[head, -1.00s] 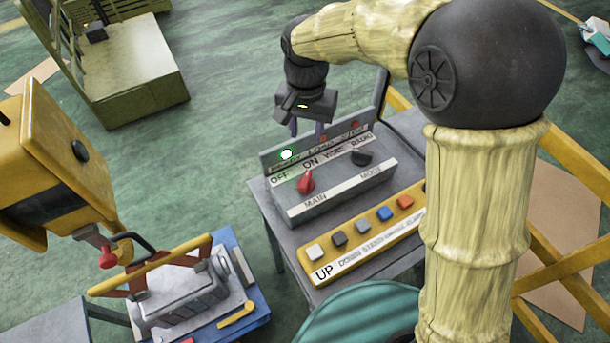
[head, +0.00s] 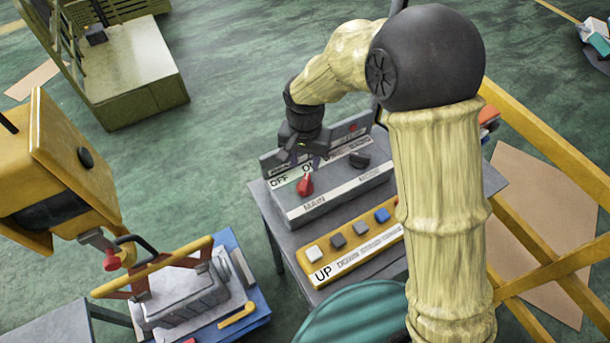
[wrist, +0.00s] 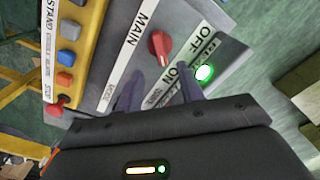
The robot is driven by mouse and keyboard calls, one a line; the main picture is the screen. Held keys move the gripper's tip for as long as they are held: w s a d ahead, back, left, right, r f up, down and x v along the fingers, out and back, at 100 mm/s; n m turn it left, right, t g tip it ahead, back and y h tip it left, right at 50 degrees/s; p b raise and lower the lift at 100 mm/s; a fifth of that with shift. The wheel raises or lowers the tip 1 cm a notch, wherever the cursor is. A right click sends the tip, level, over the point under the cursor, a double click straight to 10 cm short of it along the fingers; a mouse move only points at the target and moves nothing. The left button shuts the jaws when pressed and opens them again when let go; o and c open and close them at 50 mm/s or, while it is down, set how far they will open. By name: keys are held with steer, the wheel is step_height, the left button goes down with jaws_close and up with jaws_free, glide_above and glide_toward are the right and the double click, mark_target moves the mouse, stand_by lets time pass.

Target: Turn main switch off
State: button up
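The main switch is a red knob (head: 304,185) on a grey control box (head: 335,203), above the MAIN label and below the OFF and ON labels. It also shows in the wrist view (wrist: 159,47), ahead of my fingers and nothing touching it. My gripper (head: 308,160) hangs just above and behind the knob, over the label strip. In the wrist view its two fingers (wrist: 158,92) are apart and empty. A green lamp (wrist: 204,72) is lit beside the labels; my gripper hides it in the head view.
A black mode knob (head: 359,159) stands to the right on the same box. In front is a yellow button panel (head: 345,252) with several buttons. A yellow machine (head: 70,170) and a workpiece on a blue base (head: 240,318) stand at left.

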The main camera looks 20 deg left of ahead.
mark_target(305, 181)
step_height(305, 181, down, 8)
steer(key=shift+f+p, duration=0.2)
steer(key=shift+p, duration=0.75)
jaws_close()
